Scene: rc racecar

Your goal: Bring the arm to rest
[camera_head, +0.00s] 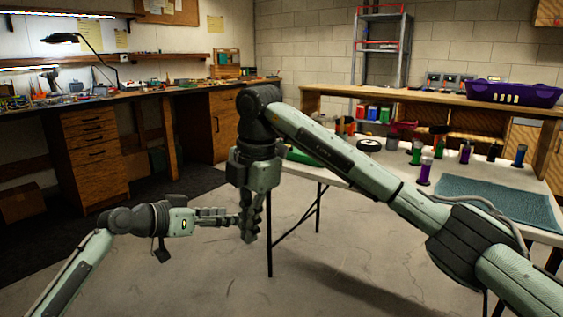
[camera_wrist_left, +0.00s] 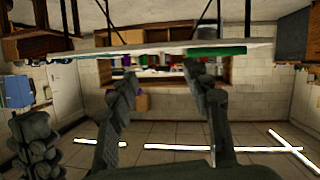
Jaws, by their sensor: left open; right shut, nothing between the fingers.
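My left gripper (camera_head: 230,217) comes in from the left in the head view, its fingers pointing right over the floor. Its two fingers (camera_wrist_left: 157,75) stand apart and empty in the left wrist view. My right gripper (camera_head: 249,236) hangs at the end of the right arm, fingers pointing down and shut, with nothing between them. In the head view the right gripper overlaps the left gripper's fingertips; I cannot tell whether they touch. A dark jointed shape at the lower left of the left wrist view may be my right gripper.
A white table (camera_head: 340,178) stands ahead and right, with several coloured bottles, a wheel (camera_head: 369,145) and a blue mat (camera_head: 497,201). A purple basket (camera_head: 513,93) sits on the bench behind. A workbench (camera_head: 120,97) runs along the left. The floor (camera_head: 190,285) in front is clear.

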